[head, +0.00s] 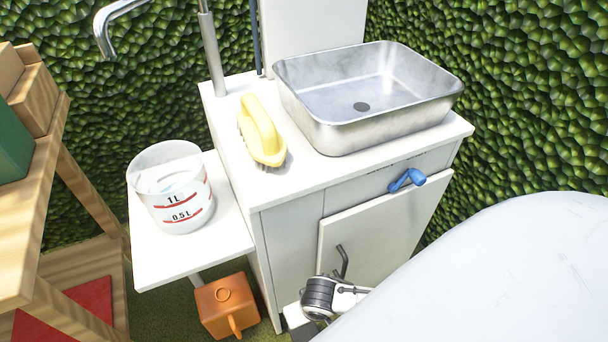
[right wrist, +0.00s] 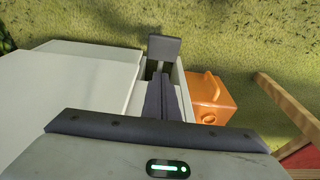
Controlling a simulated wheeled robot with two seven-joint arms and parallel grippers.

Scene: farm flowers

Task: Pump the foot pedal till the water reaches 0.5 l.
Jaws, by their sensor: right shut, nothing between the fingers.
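A clear measuring beaker (head: 172,190) with red 1L and 0.5L marks stands on a white side shelf (head: 150,262); I cannot read its water level clearly. A chrome spout (head: 103,38) hangs above and left of it, with no stream visible. In the right wrist view, a flat grey foot pedal (right wrist: 164,47) sits at the end of a narrow white housing (right wrist: 180,88) low by the cabinet. My right gripper (right wrist: 163,80) is shut and empty, its fingers pointing toward the pedal; I cannot tell whether they touch it. My left gripper is out of view.
The white cabinet (head: 290,230) carries a metal sink (head: 330,125), a yellow brush (head: 262,132) and a blue handle (head: 406,180). An orange watering can (head: 228,308) stands on the grass beside the pedal housing. A wooden rack (head: 85,185) is at left; a hedge stands behind.

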